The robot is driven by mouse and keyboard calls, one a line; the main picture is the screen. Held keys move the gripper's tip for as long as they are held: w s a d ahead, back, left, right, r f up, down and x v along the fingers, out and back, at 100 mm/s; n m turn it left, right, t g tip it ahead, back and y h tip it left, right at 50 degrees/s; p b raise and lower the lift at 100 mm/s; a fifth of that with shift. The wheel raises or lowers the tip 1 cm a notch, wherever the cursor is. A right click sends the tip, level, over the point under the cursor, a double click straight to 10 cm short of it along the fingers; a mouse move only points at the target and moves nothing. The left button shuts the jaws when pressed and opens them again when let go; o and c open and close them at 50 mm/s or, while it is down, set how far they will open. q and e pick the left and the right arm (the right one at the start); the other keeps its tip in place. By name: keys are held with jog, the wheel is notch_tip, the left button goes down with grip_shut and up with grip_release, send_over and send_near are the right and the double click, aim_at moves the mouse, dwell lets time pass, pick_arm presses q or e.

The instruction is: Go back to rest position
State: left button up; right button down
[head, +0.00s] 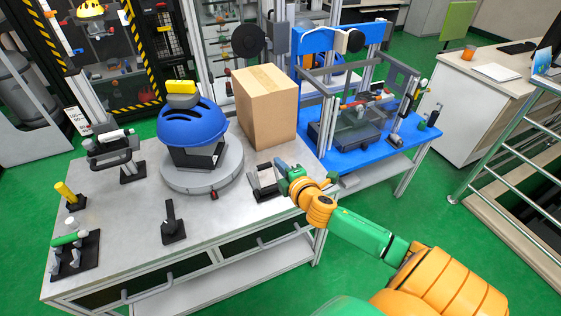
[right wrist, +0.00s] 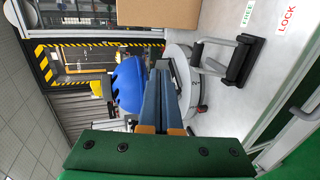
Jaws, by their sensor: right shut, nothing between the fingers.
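My right gripper (head: 281,170) comes in from the lower right and hangs over the right edge of the grey table (head: 215,218). It is shut and empty; in the right wrist view its two fingers (right wrist: 163,68) lie together. A black and grey stand (head: 264,184) is just beside and partly behind the gripper; I cannot tell whether they touch. A blue helmet (head: 192,125) with a yellow block (head: 182,87) on top sits on a round grey plate (head: 202,178). My left gripper is not in view.
A cardboard box (head: 266,108) stands at the table's back right. A blue table (head: 408,145) with a framed drop rig (head: 345,84) stands behind. Railing (head: 505,148) at right.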

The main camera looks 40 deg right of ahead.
jog(key=shift+s+a+r, duration=0.2)
jog(key=shift+s+r, duration=0.1)
jog(key=shift+f, duration=0.1)
